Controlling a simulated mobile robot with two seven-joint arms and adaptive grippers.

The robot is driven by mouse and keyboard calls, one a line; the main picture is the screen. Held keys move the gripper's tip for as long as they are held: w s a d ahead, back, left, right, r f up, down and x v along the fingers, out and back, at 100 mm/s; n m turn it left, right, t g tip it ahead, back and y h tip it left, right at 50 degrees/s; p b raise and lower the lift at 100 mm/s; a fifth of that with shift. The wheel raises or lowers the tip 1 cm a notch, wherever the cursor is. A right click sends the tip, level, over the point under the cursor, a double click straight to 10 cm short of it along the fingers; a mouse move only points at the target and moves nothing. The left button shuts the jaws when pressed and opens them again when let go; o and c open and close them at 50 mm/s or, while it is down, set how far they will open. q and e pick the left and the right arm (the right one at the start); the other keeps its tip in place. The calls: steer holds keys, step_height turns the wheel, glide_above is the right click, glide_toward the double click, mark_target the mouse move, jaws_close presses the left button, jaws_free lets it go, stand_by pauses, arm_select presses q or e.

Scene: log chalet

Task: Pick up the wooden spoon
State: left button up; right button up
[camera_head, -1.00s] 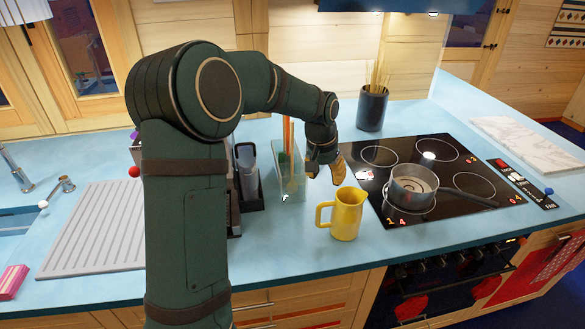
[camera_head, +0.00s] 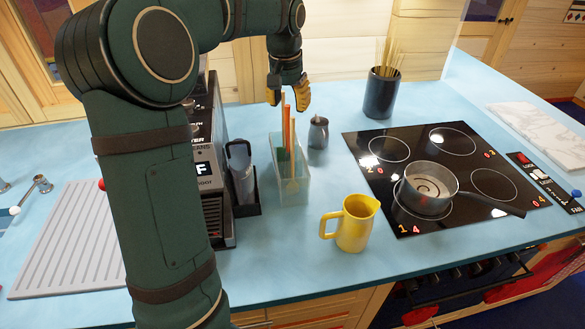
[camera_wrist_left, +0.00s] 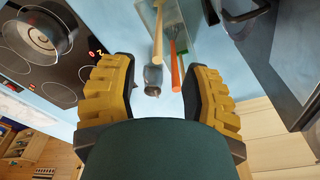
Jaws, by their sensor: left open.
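A clear open-topped holder (camera_head: 304,192) stands on the blue counter with several utensils upright in it; its edge also shows in the wrist view (camera_wrist_left: 196,22). A pale wooden handle (camera_wrist_left: 158,34), which looks like the wooden spoon, rises from it beside an orange handle (camera_wrist_left: 176,72). In the head view the pale wood (camera_head: 293,184) shows through the holder's wall; I cannot make out the spoon's bowl. My left gripper (camera_head: 289,98) is open and empty, above the handles' tops. In the wrist view its fingers (camera_wrist_left: 159,65) are spread apart, pointing toward the holder. My right gripper is not in view.
A small grey shaker (camera_head: 318,133) stands right behind the holder. A black caddy (camera_head: 243,185) and coffee machine are to its left. A yellow jug (camera_head: 354,223) is at front right, a saucepan (camera_head: 430,188) on the hob. A dark pot of sticks (camera_head: 381,93) stands behind.

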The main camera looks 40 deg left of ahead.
arm_select(q)
glide_above(294, 145)
steer(key=f, duration=0.4)
steer(key=s+f, duration=0.1)
steer(key=f, duration=0.1)
steer(key=shift+a+f+b, duration=0.25)
steer(key=shift+b, duration=0.05)
steer(key=shift+w+a+f, duration=0.1)
steer(key=shift+w+f, duration=0.15)
steer(key=shift+f, duration=0.5)
steer(key=shift+w+d+f, duration=0.1)
steer(key=shift+w+f, duration=0.1)
steer(key=shift+f, duration=0.6)
steer(key=shift+w+a+f, duration=0.1)
steer(key=shift+w+f, duration=0.15)
steer(key=shift+f, duration=0.5)
steer(key=shift+c, duration=0.4)
